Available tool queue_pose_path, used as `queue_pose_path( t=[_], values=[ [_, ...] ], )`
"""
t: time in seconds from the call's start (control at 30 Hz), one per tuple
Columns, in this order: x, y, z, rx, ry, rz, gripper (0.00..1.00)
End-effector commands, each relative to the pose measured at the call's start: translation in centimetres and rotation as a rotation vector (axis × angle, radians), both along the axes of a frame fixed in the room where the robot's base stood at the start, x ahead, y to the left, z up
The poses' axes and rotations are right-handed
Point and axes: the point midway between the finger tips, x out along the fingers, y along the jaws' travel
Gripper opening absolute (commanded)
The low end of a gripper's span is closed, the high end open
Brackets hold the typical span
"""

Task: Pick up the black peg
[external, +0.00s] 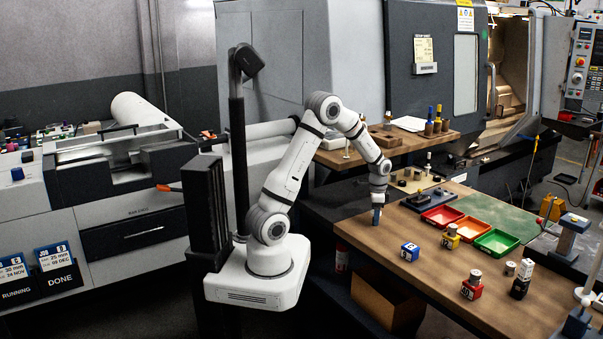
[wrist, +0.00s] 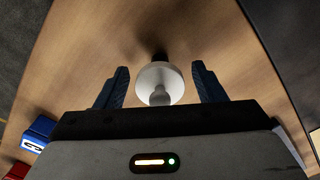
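My gripper (external: 377,214) points down over the near left part of the wooden table. In the wrist view my gripper (wrist: 160,68) is open, with blue-padded fingers apart. A pale round piece with a small knob (wrist: 160,86) is between the fingers, with visible gaps on both sides. A dark part or shadow shows at its far edge; I cannot tell which, nor whether this is the black peg. In the external view the gripper hides that spot, and I cannot single out a black peg for certain.
A blue numbered block (external: 410,252) stands right of my gripper, with a red block (external: 471,288) and a black block (external: 519,289) beyond. Red (external: 442,216), orange (external: 471,229) and green (external: 497,242) trays lie behind. Bare wood surrounds my gripper.

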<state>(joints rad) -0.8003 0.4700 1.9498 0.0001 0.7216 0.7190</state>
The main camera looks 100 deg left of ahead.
Motion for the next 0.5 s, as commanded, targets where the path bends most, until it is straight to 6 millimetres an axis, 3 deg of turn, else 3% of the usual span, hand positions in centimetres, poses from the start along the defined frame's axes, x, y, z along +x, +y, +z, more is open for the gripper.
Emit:
queue_pose_path(
  t=[0.5],
  values=[
    [0.00, 0.00, 0.05, 0.000, 0.000, 0.000, 0.20]
  ],
)
